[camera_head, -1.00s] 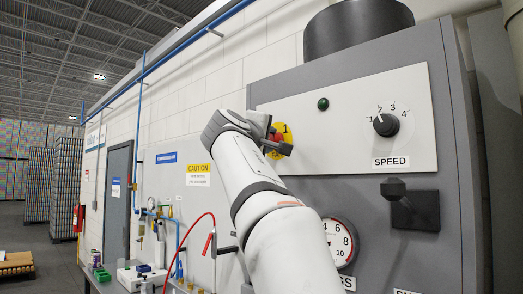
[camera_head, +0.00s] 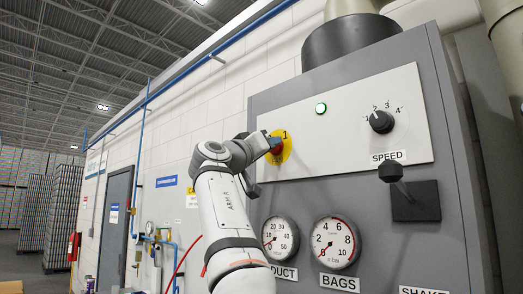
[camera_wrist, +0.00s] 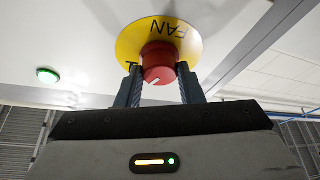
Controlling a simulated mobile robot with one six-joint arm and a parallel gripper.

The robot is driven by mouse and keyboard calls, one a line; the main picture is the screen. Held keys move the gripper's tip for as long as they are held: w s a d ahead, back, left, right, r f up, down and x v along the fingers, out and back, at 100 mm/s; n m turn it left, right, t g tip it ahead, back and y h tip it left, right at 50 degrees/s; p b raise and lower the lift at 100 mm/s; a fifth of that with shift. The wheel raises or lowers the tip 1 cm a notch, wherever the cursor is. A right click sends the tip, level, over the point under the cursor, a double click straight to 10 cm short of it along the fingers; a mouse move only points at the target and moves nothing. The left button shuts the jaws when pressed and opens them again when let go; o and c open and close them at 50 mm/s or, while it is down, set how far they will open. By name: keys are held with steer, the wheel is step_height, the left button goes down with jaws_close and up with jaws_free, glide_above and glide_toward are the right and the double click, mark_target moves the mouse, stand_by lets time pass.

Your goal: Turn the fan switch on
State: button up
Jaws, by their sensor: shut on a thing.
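The fan switch (camera_wrist: 158,66) is a red rotary knob with a white mark, set on a yellow disc (camera_wrist: 188,42) lettered FAN. In the wrist view my gripper (camera_wrist: 160,84) has one finger on each side of the red knob and is shut on it. In the head view the switch (camera_head: 276,145) sits at the left of the white control panel, partly hidden by my gripper (camera_head: 272,147). A green lamp (camera_head: 321,109) on the panel is lit, with a bright center; it also shows in the wrist view (camera_wrist: 47,75).
Right of the lamp is a black SPEED knob (camera_head: 381,121). Below it a black lever (camera_head: 391,172) sticks out. Two round gauges (camera_head: 336,242) are below the panel, close to my arm. The white wall lies to the left.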

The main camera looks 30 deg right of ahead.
steer(key=m+g, duration=0.1)
steer(key=m, duration=0.1)
steer(key=m+g+h, duration=0.1)
steer(key=m, duration=0.2)
steer(key=shift+r+g+h+p, duration=0.15)
steer(key=shift+g+h+p, duration=0.15)
steer(key=shift+m, duration=0.7)
steer(key=o, duration=0.6)
steer(key=shift+d, duration=0.1)
steer(key=o, duration=0.4)
steer(key=shift+d, duration=0.2)
steer(key=shift+c, duration=0.2)
steer(key=b+v, duration=0.4)
steer(key=v, duration=0.4)
